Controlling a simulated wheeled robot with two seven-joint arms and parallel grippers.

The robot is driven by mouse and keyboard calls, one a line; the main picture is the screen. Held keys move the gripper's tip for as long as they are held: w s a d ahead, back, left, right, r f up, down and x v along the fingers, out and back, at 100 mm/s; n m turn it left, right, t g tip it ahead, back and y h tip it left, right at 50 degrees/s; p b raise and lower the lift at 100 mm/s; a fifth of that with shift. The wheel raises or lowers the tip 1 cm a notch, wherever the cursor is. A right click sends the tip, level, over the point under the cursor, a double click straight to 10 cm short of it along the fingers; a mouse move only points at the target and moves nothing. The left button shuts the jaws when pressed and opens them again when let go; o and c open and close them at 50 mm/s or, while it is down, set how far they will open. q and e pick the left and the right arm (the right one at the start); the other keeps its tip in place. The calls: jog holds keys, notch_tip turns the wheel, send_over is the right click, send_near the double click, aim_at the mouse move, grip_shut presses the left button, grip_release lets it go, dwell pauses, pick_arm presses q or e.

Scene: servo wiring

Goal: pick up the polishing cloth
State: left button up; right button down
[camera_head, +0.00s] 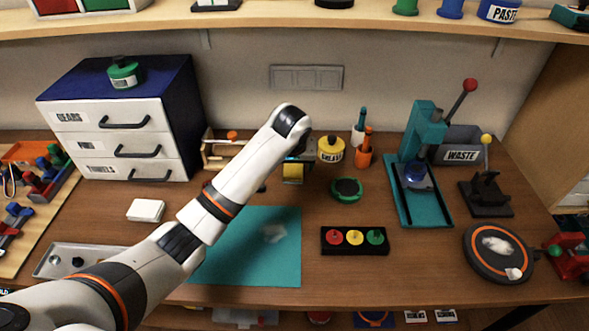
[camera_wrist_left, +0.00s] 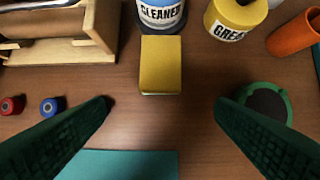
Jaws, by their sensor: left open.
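My left gripper (camera_wrist_left: 163,104) is open and empty in the left wrist view, its dark fingers spread low at both sides. A yellow block-shaped item (camera_wrist_left: 161,65) lies just beyond the fingertips, between their lines; it also shows in the head view (camera_head: 293,173). I cannot tell whether it is the polishing cloth or a sponge. In the head view my left fingers cannot be made out clearly.
A cleaner container (camera_wrist_left: 160,15) and a yellow grease pot (camera_head: 331,150) stand behind the yellow item. A green-rimmed round dish (camera_head: 346,189) is to its right, and a wooden rack (camera_wrist_left: 75,30) to its left. Bare table lies between my fingers.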

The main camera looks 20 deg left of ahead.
aim_at(293, 174)
pick_arm(q)
jog(key=x, duration=0.2)
jog(key=shift+w+f, duration=0.15)
jog(key=shift+f, duration=0.2)
jog(key=shift+w+a+f+p, duration=0.15)
jog(key=shift+w+f+p, duration=0.05)
jog(key=shift+w+f, duration=0.3)
jog(key=shift+w+a+f+p, duration=0.15)
jog(key=shift+w+f, duration=0.3)
jog(key=shift+f, duration=0.15)
jog(key=x, duration=0.3)
jog(key=shift+w, duration=0.15)
jog(key=shift+f, duration=0.1)
jog(key=shift+c, duration=0.6)
pick_arm(e)
jog(key=shift+s+d+r, duration=0.15)
jog(key=shift+s+r, duration=0.3)
jog(key=shift+r, duration=0.1)
pick_arm(q)
jog(key=c, duration=0.9)
jog(key=shift+c, duration=0.2)
